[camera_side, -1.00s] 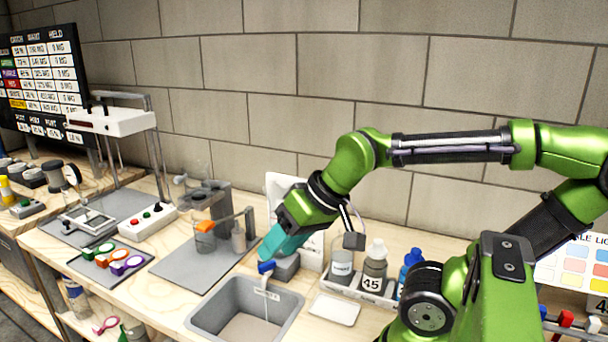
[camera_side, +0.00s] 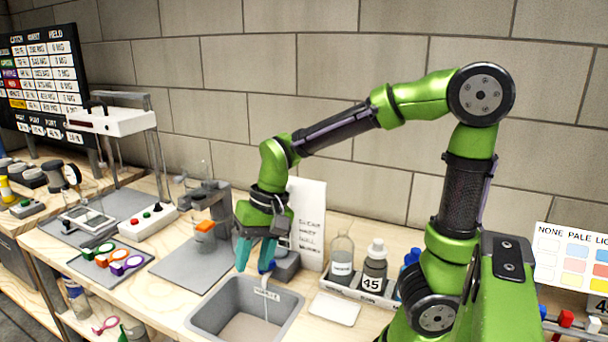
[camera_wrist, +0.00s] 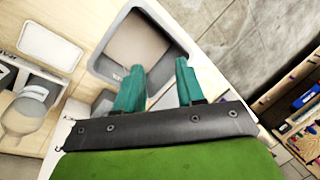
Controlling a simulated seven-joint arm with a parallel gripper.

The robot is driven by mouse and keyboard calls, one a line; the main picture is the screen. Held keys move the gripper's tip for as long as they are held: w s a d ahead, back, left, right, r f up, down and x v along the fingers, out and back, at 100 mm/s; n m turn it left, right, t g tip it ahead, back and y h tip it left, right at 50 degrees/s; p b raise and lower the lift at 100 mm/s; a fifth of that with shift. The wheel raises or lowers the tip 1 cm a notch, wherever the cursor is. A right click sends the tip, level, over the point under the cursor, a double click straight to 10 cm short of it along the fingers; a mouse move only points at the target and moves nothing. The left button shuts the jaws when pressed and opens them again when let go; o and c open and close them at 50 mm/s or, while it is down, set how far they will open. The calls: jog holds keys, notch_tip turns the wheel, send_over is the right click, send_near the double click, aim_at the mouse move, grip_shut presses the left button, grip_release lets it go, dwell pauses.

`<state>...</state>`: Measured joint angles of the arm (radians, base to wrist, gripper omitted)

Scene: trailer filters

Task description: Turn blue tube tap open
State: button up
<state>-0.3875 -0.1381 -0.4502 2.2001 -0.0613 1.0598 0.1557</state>
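The blue tube tap (camera_side: 272,266) sits at the back edge of the grey sink (camera_side: 200,318), mostly hidden behind my gripper's fingers in the side view. A thin pale tube (camera_side: 266,284) hangs from it into the sink. My gripper (camera_side: 254,268) points down with its two teal fingers apart, right at the tap. In the wrist view the open fingers (camera_wrist: 160,80) reach toward the sink (camera_wrist: 105,62), with nothing visible between them. The tap cannot be made out there, so contact is unclear.
A grey block (camera_side: 287,264) and a white note card (camera_side: 311,215) stand behind the sink. To the right are a bottle tray (camera_side: 345,289) and a white dish (camera_side: 335,309).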

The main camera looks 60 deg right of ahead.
jog(key=w+d+f+m+g+h, duration=0.3)
jog(key=w+d+m+h, duration=0.1)
jog(key=w+d+m, duration=0.3)
notch_tip(320, 180, up, 5)
jog(key=w+d+m+g+h, duration=0.1)
jog(key=w+m+h, duration=0.2)
jog(key=m, duration=0.7)
jog(key=x, duration=1.6)
jog(key=shift+s+a+f, duration=0.15)
jog(key=shift+s+a, duration=0.05)
jog(key=shift+s, duration=0.15)
jog(key=shift+y, duration=0.3)
grip_shut()
